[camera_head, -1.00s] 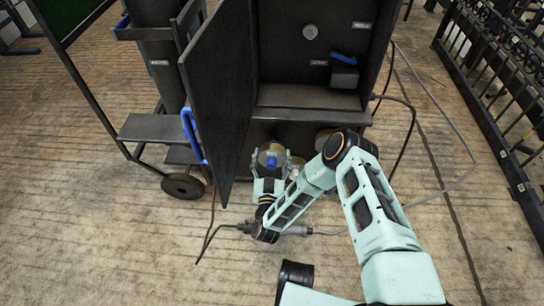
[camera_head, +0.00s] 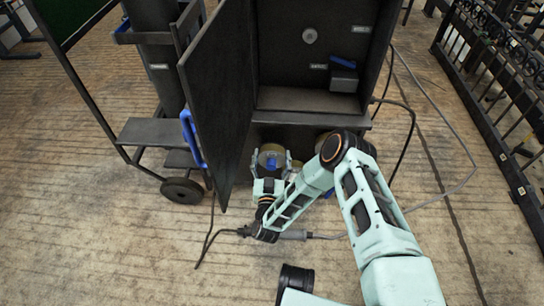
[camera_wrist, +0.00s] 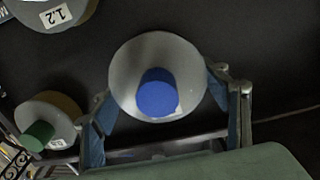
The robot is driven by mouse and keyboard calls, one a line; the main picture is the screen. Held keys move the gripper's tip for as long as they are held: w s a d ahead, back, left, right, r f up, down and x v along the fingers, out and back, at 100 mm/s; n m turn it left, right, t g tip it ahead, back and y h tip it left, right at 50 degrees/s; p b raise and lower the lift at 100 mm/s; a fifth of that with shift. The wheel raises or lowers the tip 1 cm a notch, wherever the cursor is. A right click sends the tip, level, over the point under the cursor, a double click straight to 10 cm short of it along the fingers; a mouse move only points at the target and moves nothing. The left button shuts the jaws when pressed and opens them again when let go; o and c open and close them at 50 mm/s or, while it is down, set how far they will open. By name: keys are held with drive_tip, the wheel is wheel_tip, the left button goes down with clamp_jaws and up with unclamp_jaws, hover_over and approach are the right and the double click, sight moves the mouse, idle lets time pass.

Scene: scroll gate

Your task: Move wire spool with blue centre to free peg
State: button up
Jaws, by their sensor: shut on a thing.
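The wire spool with the blue centre (camera_wrist: 157,94) has a pale grey round face. It is held between the two fingers of my gripper (camera_wrist: 160,86) in the wrist view, one finger on each side. In the head view my gripper (camera_head: 271,165) and this spool (camera_head: 271,152) are low at the front of the black cabinet, below its shelf. A spool with a green centre (camera_wrist: 55,120) is at the lower left of the wrist view. Part of a spool marked 1.2 (camera_wrist: 62,12) shows at the top left. I cannot make out a free peg.
The open black cabinet door (camera_head: 213,95) with a blue handle (camera_head: 192,135) stands close left of my gripper. The cabinet (camera_head: 310,98) is behind. A cable runs over the floor around my arm. Railings (camera_head: 505,110) stand at the right; open floor lies in front.

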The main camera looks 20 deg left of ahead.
drive_tip(key=shift+r+b+x, duration=0.1)
drive_tip(key=shift+b+x, duration=0.15)
drive_tip(key=shift+x, duration=0.45)
drive_tip(key=shift+r+b+x, duration=0.15)
drive_tip(key=shift+b+x, duration=0.1)
drive_tip(key=shift+x, duration=0.45)
idle(1.6)
drive_tip(key=o, duration=1.8)
drive_tip(key=shift+f, duration=0.1)
drive_tip(key=shift+o, duration=0.4)
drive_tip(key=shift+s, duration=0.1)
drive_tip(key=shift+o, duration=0.8)
